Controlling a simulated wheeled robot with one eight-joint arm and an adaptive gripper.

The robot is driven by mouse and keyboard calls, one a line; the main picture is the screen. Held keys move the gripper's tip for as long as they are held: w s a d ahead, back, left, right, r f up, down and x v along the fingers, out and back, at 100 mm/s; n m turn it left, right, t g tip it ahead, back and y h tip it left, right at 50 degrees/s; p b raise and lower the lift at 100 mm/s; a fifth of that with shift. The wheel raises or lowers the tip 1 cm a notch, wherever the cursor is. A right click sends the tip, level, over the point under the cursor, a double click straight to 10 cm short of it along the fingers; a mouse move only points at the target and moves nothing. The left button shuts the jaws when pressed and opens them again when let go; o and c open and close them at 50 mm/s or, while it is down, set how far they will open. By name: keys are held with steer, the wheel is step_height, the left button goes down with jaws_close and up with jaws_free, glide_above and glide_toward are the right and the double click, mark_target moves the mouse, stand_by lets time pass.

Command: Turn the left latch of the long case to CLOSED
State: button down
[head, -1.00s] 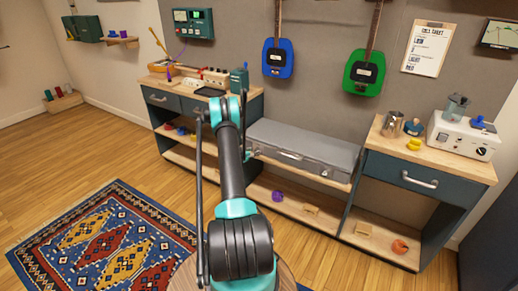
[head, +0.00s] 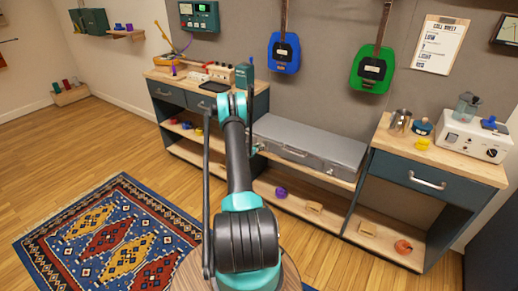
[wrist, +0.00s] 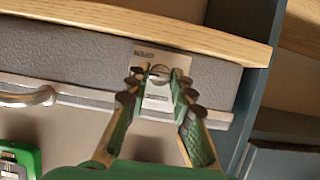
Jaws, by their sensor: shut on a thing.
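The long grey case (head: 318,142) lies on the bench between two cabinets, its lid down. The wrist view shows it upside down, with its grey front (wrist: 60,50) and a carrying handle (wrist: 30,97). The left latch (wrist: 158,73) is a small round knob on a pale plate, with a label too blurred to read. My gripper (wrist: 159,84) has its two fingertips on either side of the knob and is shut on it. In the head view my arm hides most of the gripper, at the left end of the case front. The latch's exact angle is hard to tell.
A wooden shelf edge (wrist: 150,32) runs close beside the case front in the wrist view. The right cabinet (head: 420,180) stands against the case's right end. Open floor lies left, with a rug (head: 105,240).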

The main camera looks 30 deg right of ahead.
steer(key=shift+w+a+f+n+g+h, duration=0.15)
steer(key=shift+n+g+h, duration=0.55)
steer(key=shift+n, duration=0.85)
steer(key=shift+w+n+g+h, duration=0.15)
steer(key=shift+n+g+h, duration=0.25)
steer(key=shift+n+g, duration=0.9)
steer(key=shift+n+t, duration=0.3)
steer(key=shift+n, duration=0.05)
steer(key=c, duration=1.3)
jaws_free()
steer(key=v, duration=1.2)
